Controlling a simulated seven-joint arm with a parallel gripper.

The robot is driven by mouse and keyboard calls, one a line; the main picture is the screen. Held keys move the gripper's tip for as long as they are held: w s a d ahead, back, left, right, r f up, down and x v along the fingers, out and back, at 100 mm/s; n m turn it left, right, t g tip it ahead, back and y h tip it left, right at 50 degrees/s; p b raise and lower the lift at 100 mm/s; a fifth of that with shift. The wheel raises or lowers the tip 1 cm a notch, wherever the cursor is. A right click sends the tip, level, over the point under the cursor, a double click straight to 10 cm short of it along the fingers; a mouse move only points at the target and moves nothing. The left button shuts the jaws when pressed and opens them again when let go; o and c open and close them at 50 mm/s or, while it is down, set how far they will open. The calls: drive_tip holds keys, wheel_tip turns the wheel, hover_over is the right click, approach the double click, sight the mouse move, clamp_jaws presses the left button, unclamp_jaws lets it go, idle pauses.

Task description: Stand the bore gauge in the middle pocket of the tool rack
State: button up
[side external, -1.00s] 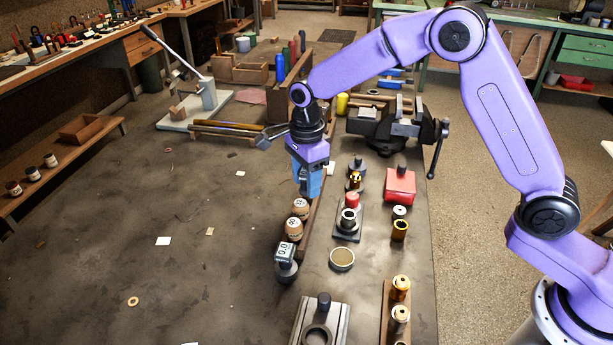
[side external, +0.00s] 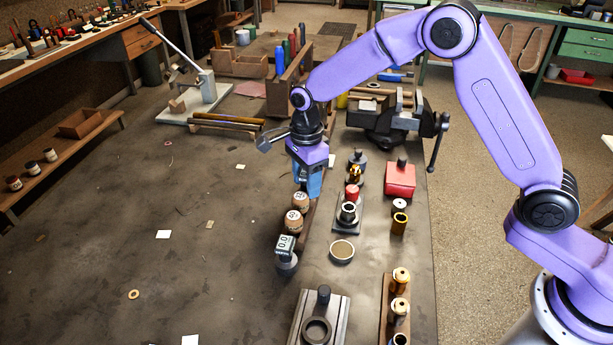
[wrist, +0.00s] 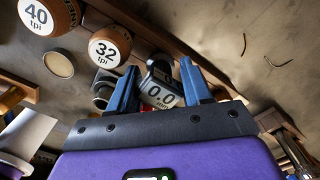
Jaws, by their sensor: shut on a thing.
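My gripper (side external: 309,188) points down at the far end of a row of wooden knobs; in the wrist view its two blue fingers (wrist: 157,72) are closed on the bore gauge (wrist: 162,96). The gauge has a dark body and a pale readout showing 0.0. Its lower end is hidden, and in the side view I cannot make it out behind the fingers. The tool rack seems to be the narrow wooden strip (side external: 309,221) beside the knobs. Its pockets are hidden, so I cannot tell whether the gauge is in one.
Round knobs marked 40 tpi (wrist: 38,14) and 32 tpi (wrist: 107,47) stand close beside the gripper. Another dark piece with a 0.0 readout (side external: 285,244) stands at the near end. A shallow dish (side external: 342,251) and a red block (side external: 400,180) are to the right. The left table is mostly clear.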

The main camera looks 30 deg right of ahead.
drive_tip(key=shift+f, duration=0.45)
drive_tip(key=o, duration=1.7)
drive_tip(key=shift+r, duration=3.45)
